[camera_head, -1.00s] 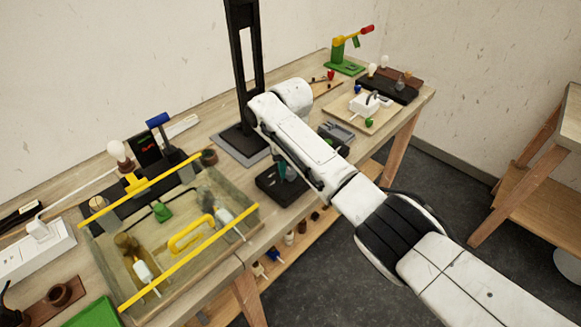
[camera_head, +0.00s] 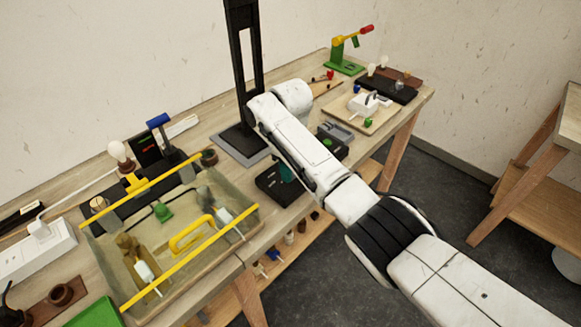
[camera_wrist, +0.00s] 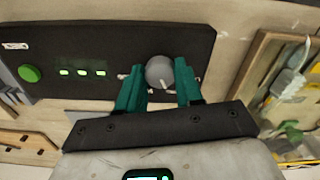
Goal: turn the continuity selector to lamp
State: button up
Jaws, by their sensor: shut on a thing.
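The continuity selector is a round grey knob (camera_wrist: 158,68) on a black panel (camera_wrist: 130,32). In the wrist view my gripper (camera_wrist: 160,78) has its two teal fingers on either side of the knob and is shut on it. A short pale mark on the knob points toward the picture's bottom, slightly right. Small white markings beside the knob are partly hidden by the fingers and too small to read. In the head view the panel (camera_head: 270,186) lies at the table's front edge, with my arm covering its middle and the knob.
The panel has a green button (camera_wrist: 29,73) and three lit green lights. A clear bin (camera_head: 105,255) with yellow rails stands left of the panel. A black upright stand (camera_head: 243,85) rises behind my gripper. A wooden-edged tray (camera_wrist: 262,65) lies close beside the panel.

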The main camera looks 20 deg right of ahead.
jog(key=n, duration=0.4)
jog(key=shift+n, duration=0.3)
jog(key=shift+w+n, duration=0.1)
jog(key=shift+n, duration=1.9)
jog(key=o, duration=1)
jog(key=shift+o, duration=0.2)
notch_tip(320, 180, up, 11)
jog(key=b, duration=0.1)
jog(key=shift+b, duration=0.35)
jog(key=shift+f, duration=0.15)
